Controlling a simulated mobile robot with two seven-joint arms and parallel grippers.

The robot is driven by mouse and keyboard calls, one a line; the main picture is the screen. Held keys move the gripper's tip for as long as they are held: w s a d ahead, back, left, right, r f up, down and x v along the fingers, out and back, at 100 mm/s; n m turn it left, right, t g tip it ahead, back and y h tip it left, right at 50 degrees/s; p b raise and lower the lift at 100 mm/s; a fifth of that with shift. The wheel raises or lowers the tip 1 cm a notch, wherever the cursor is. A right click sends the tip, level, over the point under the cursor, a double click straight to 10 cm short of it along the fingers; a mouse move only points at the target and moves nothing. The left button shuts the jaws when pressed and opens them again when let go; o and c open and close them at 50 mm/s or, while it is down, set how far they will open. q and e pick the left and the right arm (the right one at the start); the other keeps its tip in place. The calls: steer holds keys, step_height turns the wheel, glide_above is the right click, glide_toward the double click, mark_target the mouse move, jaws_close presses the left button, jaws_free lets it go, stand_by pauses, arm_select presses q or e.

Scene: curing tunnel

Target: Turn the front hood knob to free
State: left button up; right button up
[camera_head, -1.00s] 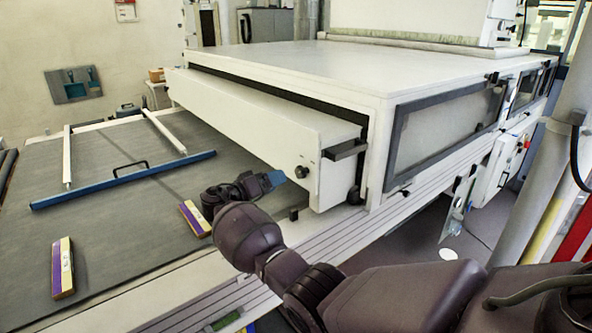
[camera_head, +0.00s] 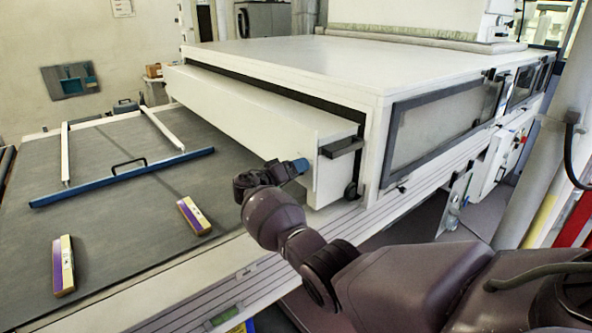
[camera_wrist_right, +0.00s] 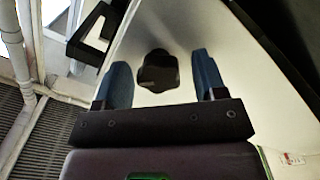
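The front hood knob (camera_wrist_right: 158,72) is a black lobed knob on the white hood front face. In the right wrist view it sits between the two blue fingers of my right gripper (camera_wrist_right: 163,80), with a gap on each side. The gripper is open around or just in front of the knob; the depth is hard to tell. In the head view my right gripper (camera_head: 298,166) reaches the end of the white hood (camera_head: 260,118) and hides the knob. My left gripper is not in view.
A black handle (camera_head: 342,147) juts from the hood's corner, close to my right gripper. The grey belt (camera_head: 130,215) holds two purple-and-yellow bars (camera_head: 194,216) (camera_head: 63,266) and a blue-edged frame (camera_head: 125,178).

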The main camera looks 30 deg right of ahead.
steer(key=c, duration=0.7)
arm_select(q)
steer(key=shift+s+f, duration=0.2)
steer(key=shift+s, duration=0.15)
arm_select(e)
steer(key=shift+c, duration=0.6)
